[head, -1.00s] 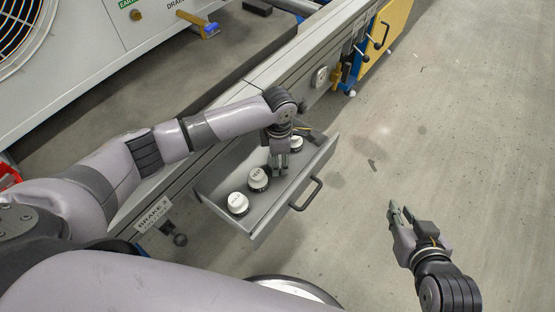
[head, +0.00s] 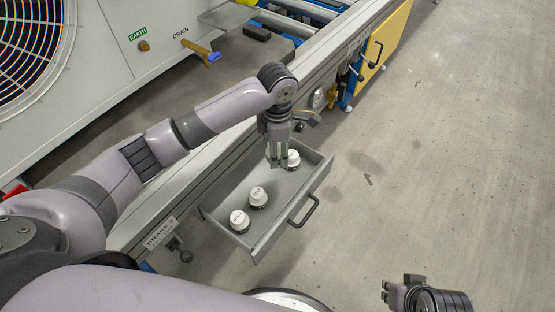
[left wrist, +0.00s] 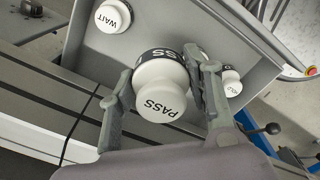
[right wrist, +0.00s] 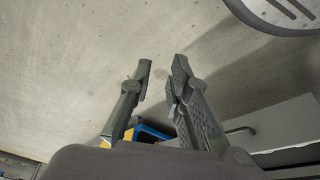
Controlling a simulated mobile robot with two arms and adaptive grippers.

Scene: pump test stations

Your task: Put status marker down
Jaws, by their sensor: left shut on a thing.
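My left gripper (head: 275,163) is shut on a white-capped status marker with a black band. The left wrist view shows it as the PASS marker (left wrist: 162,90), gripped between both fingers (left wrist: 158,92). It is over the open grey drawer (head: 225,240); any gap beneath it is hard to judge. In the head view, other markers stand in the drawer: one near the front end (head: 239,219), one in the middle (head: 258,196), one beside my gripper (head: 292,158). The left wrist view shows WAIT (left wrist: 113,17) and a partly hidden marker (left wrist: 231,82). My right gripper (right wrist: 158,80) is open and empty.
The drawer sticks out from a long grey bench, its handle (head: 303,211) on the outer side. A BRAKE 2 label (head: 160,232) is on the bench side. A yellow panel (head: 388,42) stands farther back. The floor at right is mostly clear.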

